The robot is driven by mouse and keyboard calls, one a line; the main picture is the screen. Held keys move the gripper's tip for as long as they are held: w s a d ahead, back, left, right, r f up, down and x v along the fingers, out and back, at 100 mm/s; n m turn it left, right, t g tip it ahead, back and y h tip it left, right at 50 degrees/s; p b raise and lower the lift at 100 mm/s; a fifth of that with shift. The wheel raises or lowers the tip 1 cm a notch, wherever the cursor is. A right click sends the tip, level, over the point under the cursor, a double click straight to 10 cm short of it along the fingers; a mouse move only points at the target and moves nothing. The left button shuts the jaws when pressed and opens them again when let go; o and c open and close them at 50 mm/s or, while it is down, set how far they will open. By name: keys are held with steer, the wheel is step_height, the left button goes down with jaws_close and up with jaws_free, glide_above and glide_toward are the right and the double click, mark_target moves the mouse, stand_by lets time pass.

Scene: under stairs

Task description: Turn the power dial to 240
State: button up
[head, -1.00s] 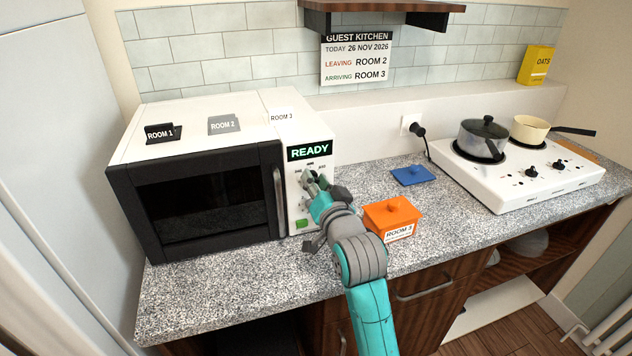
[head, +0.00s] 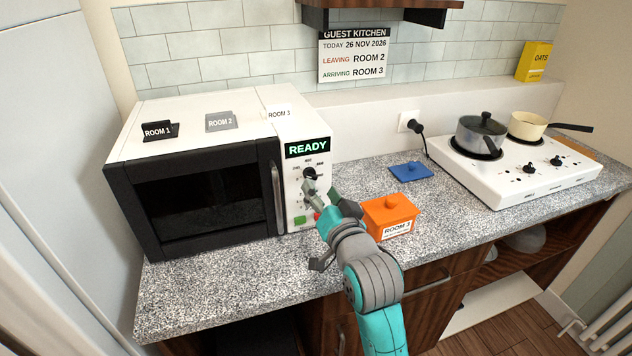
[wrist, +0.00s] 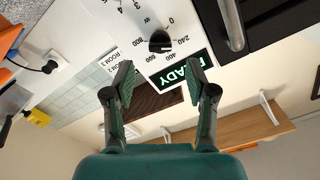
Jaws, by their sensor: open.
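The microwave (head: 190,205) stands at the left of the counter, and its display (head: 307,148) reads READY. The black power dial (head: 309,173) is on the panel just below the display. In the wrist view, the picture is upside down and the dial (wrist: 160,42) has 0, 240, 400, 600 and 800 printed around it. I cannot tell surely which mark its pointer faces. My gripper (head: 322,193) is in front of the panel, below and right of the dial. In the wrist view my gripper (wrist: 158,82) is open and empty, its fingertips apart from the dial.
The door handle (head: 278,198) is left of the panel, and a green button (head: 299,220) is low on it. A blue lid (head: 410,170) and a white hob (head: 520,175) with pots are farther right.

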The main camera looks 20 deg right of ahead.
steer(key=s, duration=0.6)
steer(key=shift+s, duration=0.35)
steer(key=s+f+n+g, duration=0.2)
steer(key=s+f+n, duration=0.1)
steer(key=s+f, duration=1.6)
steer(key=s+f+n+g, duration=0.1)
steer(key=s+f+n, duration=0.2)
steer(key=s, duration=1.9)
steer(key=shift+s, duration=0.3)
